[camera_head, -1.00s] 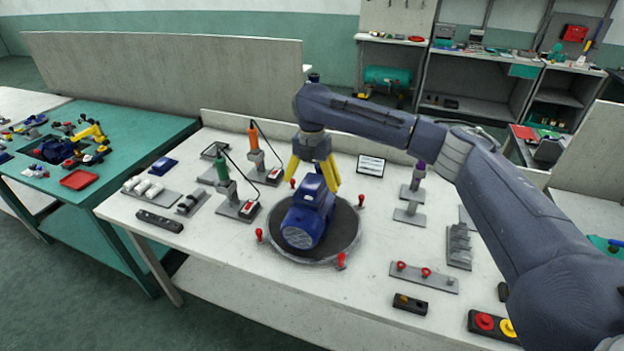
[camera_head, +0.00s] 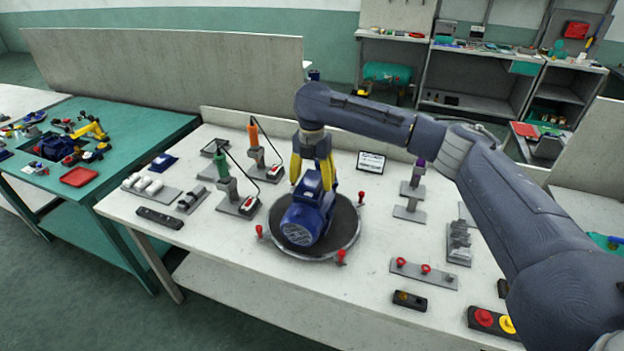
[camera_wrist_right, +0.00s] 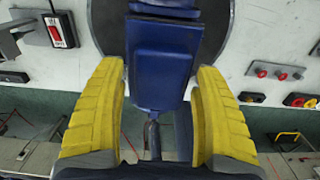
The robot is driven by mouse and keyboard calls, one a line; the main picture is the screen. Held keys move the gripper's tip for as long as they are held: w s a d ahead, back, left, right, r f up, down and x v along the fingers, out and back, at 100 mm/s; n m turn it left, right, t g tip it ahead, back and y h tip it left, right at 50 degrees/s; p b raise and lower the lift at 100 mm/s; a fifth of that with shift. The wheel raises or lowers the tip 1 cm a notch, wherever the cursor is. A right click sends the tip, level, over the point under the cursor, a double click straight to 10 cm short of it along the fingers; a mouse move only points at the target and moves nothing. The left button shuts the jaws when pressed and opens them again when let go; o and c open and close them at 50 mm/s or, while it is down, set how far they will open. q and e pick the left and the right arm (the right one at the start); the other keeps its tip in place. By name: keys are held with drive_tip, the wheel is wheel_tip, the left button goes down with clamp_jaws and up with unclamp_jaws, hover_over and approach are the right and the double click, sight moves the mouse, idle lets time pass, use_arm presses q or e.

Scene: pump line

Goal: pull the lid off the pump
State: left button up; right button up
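The blue pump (camera_head: 305,225) lies on a dark round plate with a grey rim (camera_head: 349,238) in the middle of the white table. Its lid appears to be the blue box-shaped part (camera_wrist_right: 163,68) on top, seen large in the right wrist view. My right gripper (camera_head: 313,180) points down over the pump. Its yellow fingers stand on either side of the blue part, very close to it; the right wrist view also shows these fingers (camera_wrist_right: 160,75). They look open, and firm contact cannot be made out. My left gripper is not in view.
Red pegs (camera_head: 341,257) surround the round plate. Stands with a green-handled tool (camera_head: 222,168) and an orange-handled tool (camera_head: 253,136) are to the left. A grey strip with red knobs (camera_head: 424,275) lies to the right.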

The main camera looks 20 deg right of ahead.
drive_tip(key=c, duration=1)
drive_tip(key=shift+r, duration=0.1)
drive_tip(key=c, duration=0.3)
drive_tip(key=shift+r, duration=2.65)
